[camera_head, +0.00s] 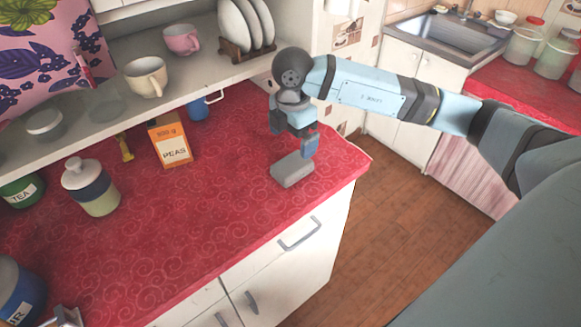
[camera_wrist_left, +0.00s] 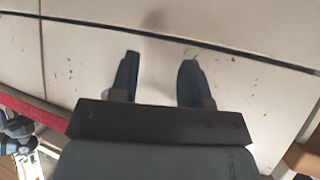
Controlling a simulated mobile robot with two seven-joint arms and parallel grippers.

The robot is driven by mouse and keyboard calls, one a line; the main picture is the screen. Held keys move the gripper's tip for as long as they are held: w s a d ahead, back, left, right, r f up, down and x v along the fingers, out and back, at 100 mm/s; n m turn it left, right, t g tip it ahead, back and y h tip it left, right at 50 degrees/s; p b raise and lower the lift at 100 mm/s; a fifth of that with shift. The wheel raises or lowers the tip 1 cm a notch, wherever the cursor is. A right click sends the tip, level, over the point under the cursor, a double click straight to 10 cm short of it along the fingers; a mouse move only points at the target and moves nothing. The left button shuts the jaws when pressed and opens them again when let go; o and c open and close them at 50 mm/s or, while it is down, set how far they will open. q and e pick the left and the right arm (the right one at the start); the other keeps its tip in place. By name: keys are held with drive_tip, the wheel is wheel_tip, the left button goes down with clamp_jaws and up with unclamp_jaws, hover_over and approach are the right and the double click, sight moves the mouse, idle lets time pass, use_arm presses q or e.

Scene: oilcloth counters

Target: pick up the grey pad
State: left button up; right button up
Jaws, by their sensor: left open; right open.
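A grey pad (camera_head: 292,169) lies on the red patterned counter (camera_head: 225,225) near its right edge. In the head view my right gripper (camera_head: 305,150) hangs just above the pad, pointing down. Its jaws are open, though their gap is hard to make out from this angle. Whether the fingers touch the pad cannot be told. My left gripper (camera_wrist_left: 158,78) shows only in the left wrist view. It is open and empty, with its two dark fingers apart in front of white cabinet panels.
An orange peas box (camera_head: 170,146), a blue mug (camera_head: 198,109) and a lidded jar (camera_head: 92,187) stand left of the pad. A shelf (camera_head: 110,112) with cups overhangs the back. The counter's front middle is clear.

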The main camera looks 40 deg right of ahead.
sight(292, 163)
wheel_tip(292, 163, down, 3)
drive_tip(key=shift+r, duration=0.1)
drive_tip(key=f, duration=0.4)
drive_tip(key=shift+s+a+f+p, duration=0.1)
drive_tip(key=shift+s+a+p, duration=0.15)
drive_tip(key=shift+s+p, duration=0.15)
drive_tip(key=shift+f, duration=0.55)
drive_tip(key=c, duration=1)
